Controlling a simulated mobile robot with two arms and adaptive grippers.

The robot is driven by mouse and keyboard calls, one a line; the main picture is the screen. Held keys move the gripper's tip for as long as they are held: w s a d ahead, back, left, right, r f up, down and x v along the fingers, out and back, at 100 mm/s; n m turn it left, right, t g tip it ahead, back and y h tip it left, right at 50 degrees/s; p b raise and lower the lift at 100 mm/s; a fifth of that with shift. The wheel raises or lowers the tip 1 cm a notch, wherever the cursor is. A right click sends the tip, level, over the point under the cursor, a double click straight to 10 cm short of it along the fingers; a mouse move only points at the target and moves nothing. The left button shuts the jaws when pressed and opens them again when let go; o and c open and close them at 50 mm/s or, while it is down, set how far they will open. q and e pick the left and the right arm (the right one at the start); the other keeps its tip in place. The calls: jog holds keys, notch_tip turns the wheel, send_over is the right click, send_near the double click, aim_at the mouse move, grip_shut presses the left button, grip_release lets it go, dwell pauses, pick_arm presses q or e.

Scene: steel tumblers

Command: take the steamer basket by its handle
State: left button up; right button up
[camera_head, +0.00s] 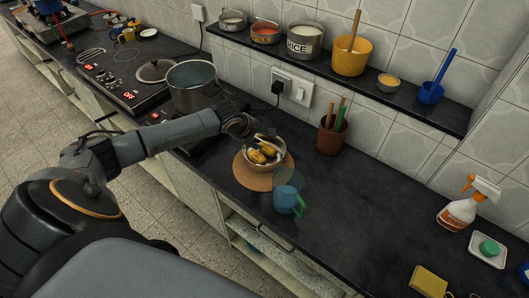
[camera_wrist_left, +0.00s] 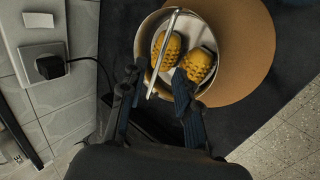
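The steamer basket (camera_head: 268,169) is a round pale metal basket holding yellow corn pieces (camera_wrist_left: 200,65). It sits on a round brown board (camera_head: 245,176) on the dark counter. Its handle (camera_wrist_left: 164,50) is a thin steel bar that crosses above the basket in the left wrist view. My left gripper (camera_head: 257,131) is at the basket's far side, beside the pot. In the left wrist view its two fingers (camera_wrist_left: 157,78) stand apart, with the lower end of the handle appearing between them. I cannot tell whether they touch it. My right gripper is out of view.
A steel pot (camera_head: 192,88) stands left of my gripper on the hob. A teal mug (camera_head: 286,200) is close in front of the board. A brown utensil cup (camera_head: 331,138) stands to the right near the wall.

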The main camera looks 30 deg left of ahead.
aim_at(264, 142)
pick_arm(q)
jog(key=shift+w+f, duration=0.3)
jog(key=shift+f, duration=0.2)
jog(key=shift+w+f, duration=0.15)
jog(key=shift+w+f+p, duration=0.2)
jog(key=shift+f+p, duration=0.05)
jog(key=shift+p, duration=0.1)
jog(key=x, duration=0.3)
jog(key=shift+a+f+p, duration=0.1)
jog(key=shift+f+p, duration=0.05)
jog(key=shift+p, duration=0.15)
jog(key=shift+w+f, duration=0.25)
jog(key=shift+f, duration=0.15)
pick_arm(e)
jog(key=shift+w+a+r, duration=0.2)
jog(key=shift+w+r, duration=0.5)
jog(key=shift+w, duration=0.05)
pick_arm(q)
jog(key=shift+c, duration=0.4)
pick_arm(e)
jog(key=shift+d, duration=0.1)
pick_arm(q)
grip_shut()
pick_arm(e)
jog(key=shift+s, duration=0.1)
